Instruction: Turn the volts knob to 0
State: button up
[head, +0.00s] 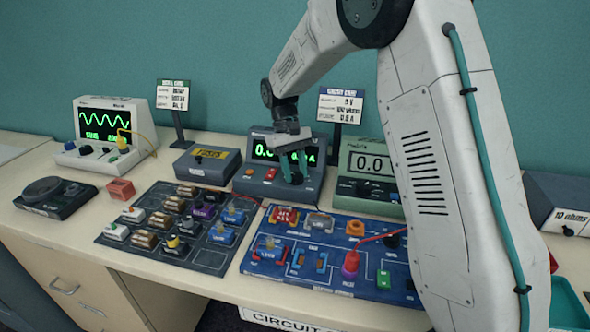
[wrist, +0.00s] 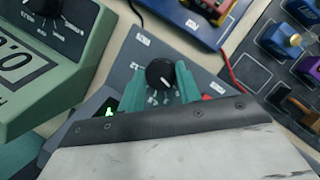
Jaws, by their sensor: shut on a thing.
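The grey power supply (head: 262,186) stands at the middle back of the bench, with a green display (head: 268,150) partly covered by my gripper. Its black knob (wrist: 160,74) has a white pointer line and sits on the sloped front panel with white marks around it. My gripper (head: 293,172) comes down in front of the display and is shut on the knob. In the wrist view its two teal fingers (wrist: 160,88) stand on either side of the knob. The display's digits are partly hidden, and the knob's label is too small to read.
A green multimeter (head: 372,205) stands close to the right of the supply. A blue circuit board (head: 340,283) with a red wire and a dark parts tray (head: 150,243) lie in front. Two card stands (head: 340,105) rise behind. An oscilloscope (head: 106,160) is at the far left.

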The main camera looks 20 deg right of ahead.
dwell(0.4)
jog(key=o, duration=1)
jog(key=shift+c, duration=0.2)
jog(key=v, duration=0.7)
jog(key=shift+r, duration=0.4)
jog(key=shift+w, duration=0.1)
